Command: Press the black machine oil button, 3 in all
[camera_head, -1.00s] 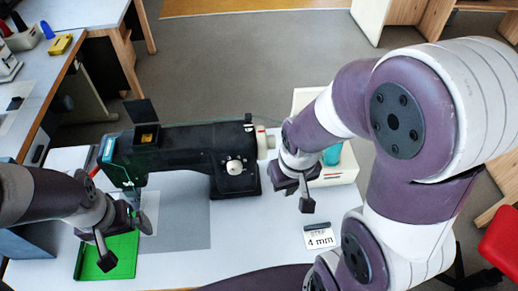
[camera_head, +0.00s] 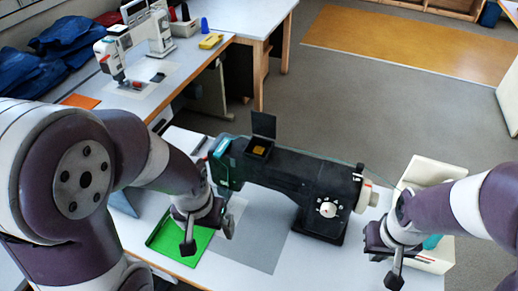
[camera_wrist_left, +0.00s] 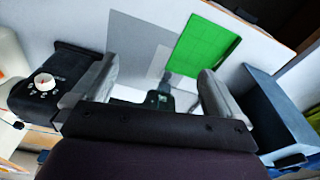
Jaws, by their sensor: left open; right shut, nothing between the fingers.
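The black sewing machine (camera_head: 290,175) stands on the white table in the head view, with a white dial (camera_head: 327,210) on its front. A small dark lid (camera_head: 263,124) stands open on its top beside an amber square (camera_head: 259,149). No separate part is clearly readable as an oil button. My left gripper (camera_head: 210,232) is open and empty, in front of the machine's left end, near the green mat (camera_head: 160,240). In the left wrist view the open fingers (camera_wrist_left: 160,88) have the machine (camera_wrist_left: 65,82) to their left. My right gripper (camera_head: 386,266) is shut and empty, right of the machine.
A cream box (camera_head: 430,172) stands behind my right gripper. A grey mat (camera_head: 262,238) lies in front of the machine. A blue-grey bin (camera_wrist_left: 265,105) stands beside the green mat. A second table at the back left holds a white sewing machine (camera_head: 137,40) and a yellow object (camera_head: 211,41).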

